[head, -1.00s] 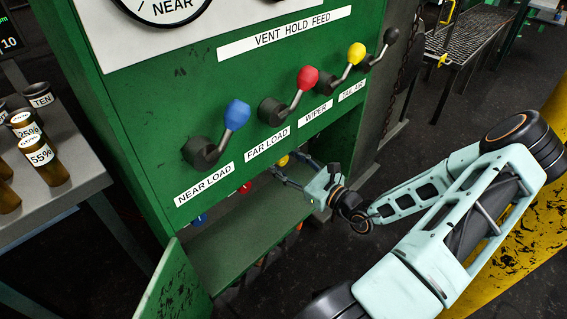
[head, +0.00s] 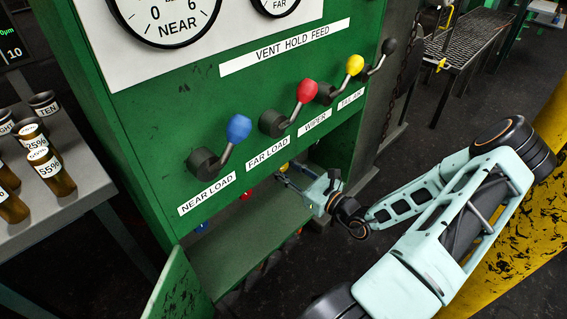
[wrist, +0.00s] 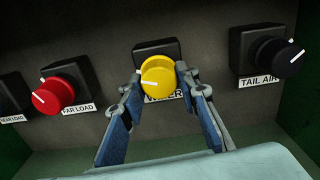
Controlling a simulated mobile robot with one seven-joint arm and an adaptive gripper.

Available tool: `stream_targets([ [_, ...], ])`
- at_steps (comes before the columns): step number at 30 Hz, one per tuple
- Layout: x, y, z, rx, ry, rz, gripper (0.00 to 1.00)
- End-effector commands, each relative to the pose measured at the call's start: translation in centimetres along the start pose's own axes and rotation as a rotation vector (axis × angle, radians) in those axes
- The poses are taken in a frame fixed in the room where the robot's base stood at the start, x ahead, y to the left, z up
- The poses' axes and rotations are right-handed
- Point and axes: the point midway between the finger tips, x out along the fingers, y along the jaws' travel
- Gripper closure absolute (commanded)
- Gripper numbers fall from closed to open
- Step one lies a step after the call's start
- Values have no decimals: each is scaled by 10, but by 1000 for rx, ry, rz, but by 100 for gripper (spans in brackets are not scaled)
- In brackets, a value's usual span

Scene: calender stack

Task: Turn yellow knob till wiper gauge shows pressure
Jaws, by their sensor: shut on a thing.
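The yellow knob (wrist: 158,75) sits above the WIPER label in the wrist view, with a white line on its face pointing toward the lower left. My gripper (wrist: 160,84) is shut on it, one finger on each side, partly covering the label. In the head view, my gripper (head: 284,176) reaches into the open lower compartment of the green cabinet, and only a bit of the yellow knob (head: 284,167) shows. The NEAR gauge (head: 168,12) and FAR gauge (head: 277,4) are cut off at the top. No wiper gauge is in view.
A red knob (wrist: 53,95) is left of the yellow one and a black TAIL AIR knob (wrist: 279,58) right. Above the compartment are blue (head: 239,128), red (head: 307,91), yellow (head: 354,65) and black (head: 388,46) levers. An open green door (head: 180,295) hangs below.

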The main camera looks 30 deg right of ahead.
Motion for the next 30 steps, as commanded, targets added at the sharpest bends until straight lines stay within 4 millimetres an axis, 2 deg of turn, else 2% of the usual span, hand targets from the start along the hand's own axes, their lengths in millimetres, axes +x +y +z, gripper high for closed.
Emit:
stream_targets([
  [1, 0, 0, 6, 34, 3, 1, 95],
  [12, 0, 1, 3, 290, 3, -1, 95],
  [25, -1, 2, -1, 334, 3, -1, 95],
  [26, -1, 2, -1, 334, 3, -1, 70],
  [30, -1, 2, -1, 334, 3, -1, 54],
])
